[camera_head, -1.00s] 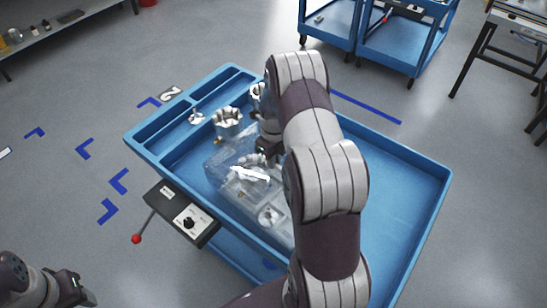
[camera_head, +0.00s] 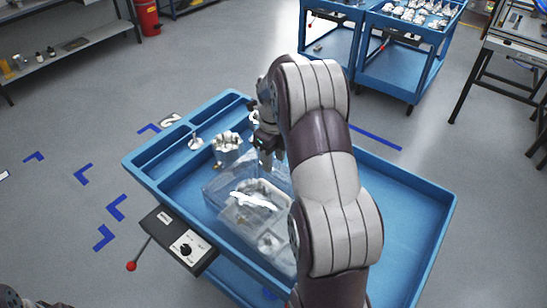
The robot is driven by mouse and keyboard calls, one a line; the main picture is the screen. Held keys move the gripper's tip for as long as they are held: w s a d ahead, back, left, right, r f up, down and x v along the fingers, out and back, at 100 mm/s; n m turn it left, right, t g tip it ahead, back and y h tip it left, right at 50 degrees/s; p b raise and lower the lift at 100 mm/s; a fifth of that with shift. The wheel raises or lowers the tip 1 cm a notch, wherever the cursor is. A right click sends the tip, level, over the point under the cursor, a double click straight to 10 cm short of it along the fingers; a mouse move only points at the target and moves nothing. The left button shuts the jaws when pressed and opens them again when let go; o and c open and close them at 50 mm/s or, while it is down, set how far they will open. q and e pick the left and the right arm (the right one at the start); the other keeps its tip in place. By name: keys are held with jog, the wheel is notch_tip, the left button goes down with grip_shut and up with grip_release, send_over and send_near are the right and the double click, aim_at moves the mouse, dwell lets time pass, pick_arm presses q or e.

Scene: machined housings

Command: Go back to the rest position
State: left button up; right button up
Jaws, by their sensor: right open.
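My right arm reaches up over the blue cart (camera_head: 415,190) from the bottom of the view. Its gripper (camera_head: 268,158) points down above the back of the clear plastic box (camera_head: 225,205) and is open, with nothing seen between the fingers. Pale machined parts (camera_head: 258,197) lie in the box. A silver housing (camera_head: 228,147) stands just left of the gripper on the cart. My left arm shows only as a dark sliver at the bottom left corner, and its gripper is barely visible there.
A small metal part (camera_head: 195,141) sits in the cart's left compartment. A black control box (camera_head: 178,240) with a red-knobbed lever (camera_head: 131,266) hangs on the cart's front left edge. The cart's right side is bare. Other blue carts (camera_head: 375,62) stand behind.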

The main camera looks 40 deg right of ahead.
jog(key=shift+r, duration=1)
